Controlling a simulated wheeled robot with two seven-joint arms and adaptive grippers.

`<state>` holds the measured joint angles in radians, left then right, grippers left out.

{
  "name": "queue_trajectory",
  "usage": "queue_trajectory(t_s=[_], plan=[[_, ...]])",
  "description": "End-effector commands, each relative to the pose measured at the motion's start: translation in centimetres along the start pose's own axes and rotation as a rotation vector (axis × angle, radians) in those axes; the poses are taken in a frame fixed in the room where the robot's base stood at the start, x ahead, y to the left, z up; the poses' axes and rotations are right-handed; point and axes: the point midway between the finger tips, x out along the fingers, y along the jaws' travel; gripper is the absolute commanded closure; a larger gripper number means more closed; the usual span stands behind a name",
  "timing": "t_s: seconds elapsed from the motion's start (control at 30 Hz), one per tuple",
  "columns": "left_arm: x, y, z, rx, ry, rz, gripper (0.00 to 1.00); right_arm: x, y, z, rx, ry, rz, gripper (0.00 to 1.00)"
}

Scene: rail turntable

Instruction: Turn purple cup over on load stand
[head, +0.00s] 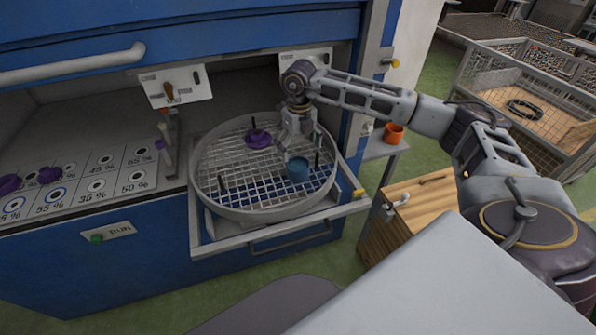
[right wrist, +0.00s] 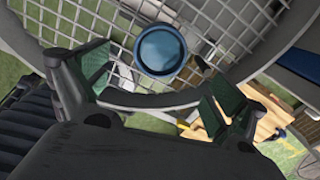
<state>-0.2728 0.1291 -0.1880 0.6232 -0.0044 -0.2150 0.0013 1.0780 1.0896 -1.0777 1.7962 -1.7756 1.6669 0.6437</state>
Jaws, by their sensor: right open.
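A purple cup-like piece (head: 257,138) sits on the round wire turntable (head: 207,195), towards its back; I cannot tell which way up it is. A blue cup (head: 298,168) is on the mesh nearer the front. My right gripper (head: 288,151) is above the turntable, just behind the blue cup and right of the purple piece. In the right wrist view the blue cup (right wrist: 161,50) shows ahead of my open, empty right jaws (right wrist: 157,88). A small grey stand (head: 384,149) right of the machine may be the load stand. My left gripper is not seen.
An orange cup (head: 394,132) is on the small grey stand. Dark upright pegs (head: 317,158) rise from the turntable. A wooden cabinet (head: 420,200) stands at right, and a wire cage (head: 520,95) behind.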

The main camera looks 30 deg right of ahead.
Motion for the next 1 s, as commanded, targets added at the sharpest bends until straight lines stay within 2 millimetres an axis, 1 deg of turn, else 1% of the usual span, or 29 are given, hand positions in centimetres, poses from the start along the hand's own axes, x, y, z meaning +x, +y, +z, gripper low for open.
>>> queue_trajectory(t_s=[0.03, 0.2, 0.3, 0.43, 0.63, 0.83, 1.0], plan=[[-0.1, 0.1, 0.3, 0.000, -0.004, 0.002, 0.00, 0.7, 0.0, 0.0, 0.000, 0.001, 0.000, 0.05], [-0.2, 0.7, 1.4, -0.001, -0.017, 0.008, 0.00, 2.9, 0.0, 0.0, -0.001, 0.002, 0.000, 0.05], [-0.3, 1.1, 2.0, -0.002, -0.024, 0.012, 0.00, 3.9, 0.1, 0.0, -0.001, 0.001, 0.000, 0.05], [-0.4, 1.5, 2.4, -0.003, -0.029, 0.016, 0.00, 4.5, 0.0, 0.0, -0.001, -0.001, 0.000, 0.05], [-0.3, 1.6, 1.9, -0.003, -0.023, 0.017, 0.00, 4.6, 0.0, 0.0, -0.001, -0.001, 0.000, 0.05], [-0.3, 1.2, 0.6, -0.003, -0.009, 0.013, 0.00, 4.7, 0.1, 0.1, -0.001, -0.001, 0.000, 0.05], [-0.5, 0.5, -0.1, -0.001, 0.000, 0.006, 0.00, 5.8, 0.1, 0.2, -0.001, 0.002, -0.001, 0.05]])
